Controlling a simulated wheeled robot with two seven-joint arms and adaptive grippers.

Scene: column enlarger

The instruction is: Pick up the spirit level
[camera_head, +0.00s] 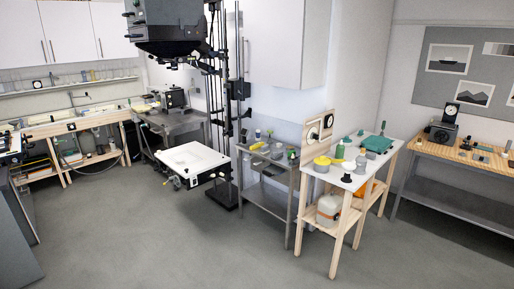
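I cannot make out the spirit level for certain in the head view. A small yellow item (258,146) lies on the top of the grey metal trolley (266,196), but it is too small to identify. Neither of my grippers shows in the head view.
A large column enlarger (171,33) stands mid-room with a white baseboard (187,158). A wooden stand (334,258) holds bottles and yellow containers. Benches line the left (94,124) and right (474,155) walls. The grey floor (180,245) in front is clear.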

